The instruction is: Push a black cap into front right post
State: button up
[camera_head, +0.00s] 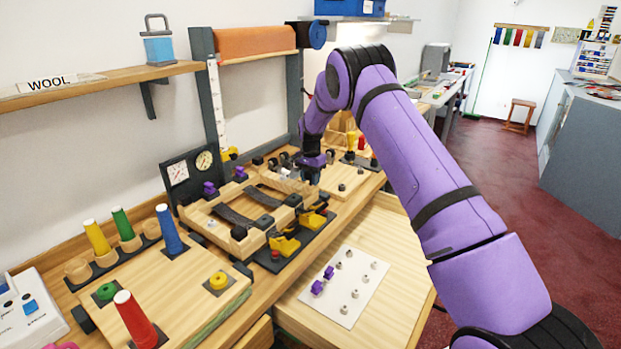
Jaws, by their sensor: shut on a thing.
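A light wooden frame (221,233) with dark straps across it lies on the bench in the middle of the view. Dark caps or fittings show at its corners, one at the near corner (239,232) and one at the right corner (293,200). My gripper (311,178) points down just behind and right of the frame's right corner. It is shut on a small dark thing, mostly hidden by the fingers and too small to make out. Loose black caps (273,163) lie behind the frame, left of my gripper. I cannot tell which post is the front right one.
Yellow clamps (284,244) sit at the frame's right front. A white sheet with small grey and purple parts (343,287) lies on a lower surface. Colored cones (97,237) stand at the left. Gauges (191,171) stand behind. My purple arm covers the right middle.

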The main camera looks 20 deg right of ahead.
jog(key=shift+f, duration=0.45)
dwell(0.4)
jog(key=shift+s+f, duration=0.2)
jog(key=shift+f, duration=0.3)
jog(key=o, duration=1)
jog(key=shift+f, duration=0.15)
jog(key=c, duration=0.3)
jog(key=shift+d, duration=0.1)
jog(key=shift+c, duration=0.2)
jog(key=shift+r, duration=0.3)
jog(key=o, duration=0.3)
jog(key=shift+r, duration=0.55)
jog(key=shift+w+r, duration=0.2)
jog(key=shift+r, duration=2.25)
